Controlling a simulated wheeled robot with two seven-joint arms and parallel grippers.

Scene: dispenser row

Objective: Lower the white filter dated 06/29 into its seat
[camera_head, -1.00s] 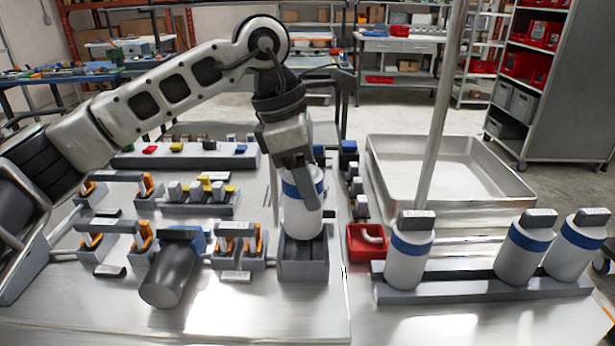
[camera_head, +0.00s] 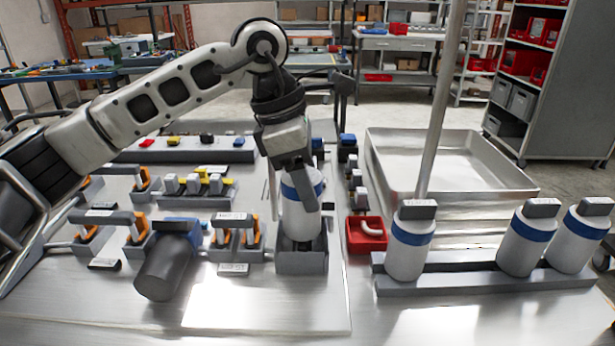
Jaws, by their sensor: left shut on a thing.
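A white filter (camera_head: 301,222) with a blue band is gripped by my left gripper (camera_head: 301,188), one dark finger lying across its near side. The filter leans slightly. Its lower end is at the mouth of a grey box-shaped seat (camera_head: 302,263), with dark space visible around its base. Whether it touches the bottom is hidden. No date is readable on it. My right gripper is not in view.
Several similar white filters (camera_head: 406,260) with grey caps stand in a grey rack (camera_head: 470,284) at right. A red bin (camera_head: 366,236) sits just right of the seat. The front table is clear.

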